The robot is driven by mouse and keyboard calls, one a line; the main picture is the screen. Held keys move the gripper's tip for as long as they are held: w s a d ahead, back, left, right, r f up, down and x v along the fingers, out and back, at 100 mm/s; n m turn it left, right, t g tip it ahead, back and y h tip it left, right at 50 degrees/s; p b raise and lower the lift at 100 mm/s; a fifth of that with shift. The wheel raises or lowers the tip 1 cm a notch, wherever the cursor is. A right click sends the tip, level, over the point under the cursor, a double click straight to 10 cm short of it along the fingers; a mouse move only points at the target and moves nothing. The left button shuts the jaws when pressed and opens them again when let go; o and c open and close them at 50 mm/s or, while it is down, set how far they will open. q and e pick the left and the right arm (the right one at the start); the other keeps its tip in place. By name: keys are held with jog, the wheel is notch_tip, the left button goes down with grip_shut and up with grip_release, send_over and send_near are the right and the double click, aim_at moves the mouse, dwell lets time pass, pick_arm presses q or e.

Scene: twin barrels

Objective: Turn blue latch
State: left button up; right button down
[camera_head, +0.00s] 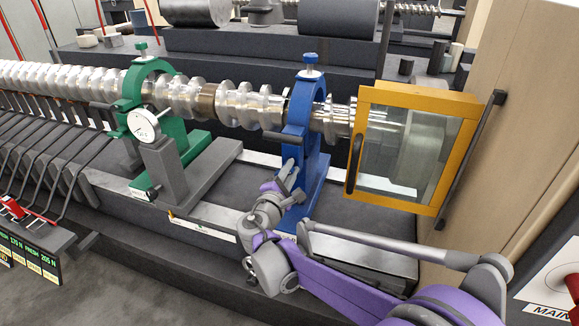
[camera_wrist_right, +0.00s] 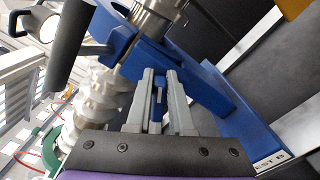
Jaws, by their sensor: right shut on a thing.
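The blue steady rest (camera_head: 306,125) stands around the shiny shaft, with a knob on its top. It also shows in the wrist view (camera_wrist_right: 195,85). My right gripper (camera_head: 288,172) is at the lower front of its ring. In the wrist view my right gripper's two grey fingers (camera_wrist_right: 160,98) are shut on a small blue piece, the blue latch (camera_wrist_right: 158,94). The fingers hide most of the latch. In the head view my gripper covers it. My left gripper is in neither view.
A green steady rest (camera_head: 133,100) with a dial gauge (camera_head: 143,125) stands to the left on the same bed. A yellow-framed clear guard (camera_head: 408,200) is close on the right. A dark handle (camera_head: 279,136) sticks out from the blue ring above my gripper.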

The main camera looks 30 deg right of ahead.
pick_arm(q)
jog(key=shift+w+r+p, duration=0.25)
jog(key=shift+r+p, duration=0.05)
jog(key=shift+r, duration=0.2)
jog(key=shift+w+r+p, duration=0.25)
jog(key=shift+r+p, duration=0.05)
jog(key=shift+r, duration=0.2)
pick_arm(e)
jog(key=m, duration=0.3)
jog(key=f+m, duration=0.1)
jog(key=m, duration=0.2)
jog(key=shift+s+d+f, duration=0.1)
jog(key=shift+m, duration=0.3)
jog(key=c, duration=0.8)
grip_release()
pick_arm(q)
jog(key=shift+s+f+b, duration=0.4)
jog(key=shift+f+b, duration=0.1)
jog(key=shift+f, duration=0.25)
pick_arm(e)
jog(key=v, duration=1.1)
